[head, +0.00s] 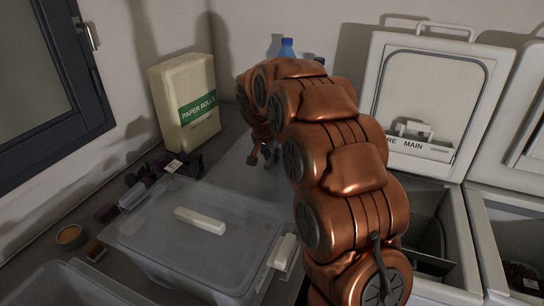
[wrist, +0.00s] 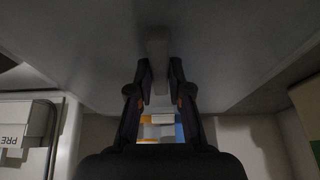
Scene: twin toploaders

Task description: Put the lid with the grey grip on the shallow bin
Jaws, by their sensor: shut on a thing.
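My gripper (head: 263,156) is past the far side of the lidded bin in the head view, partly hidden by my arm. In the wrist view my gripper (wrist: 160,75) is shut on a greyish grip bar (wrist: 158,48) of a broad, flat grey lid (wrist: 85,45). That lid fills the upper wrist view; in the head view its pale translucent sheet (head: 255,181) is mostly hidden. A clear bin (head: 190,272) stands in front, covered by a lid with a whitish grip (head: 200,220). Another clear bin (head: 65,288) is cut off at the lower left; its depth is unclear.
A paper rolls pack (head: 187,105) stands at the back, with a blue-capped bottle (head: 287,48) to its right. Dark items (head: 165,170), a small round tin (head: 70,236) and a white block (head: 284,252) lie around the lidded bin. Open toploaders (head: 440,95) stand right.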

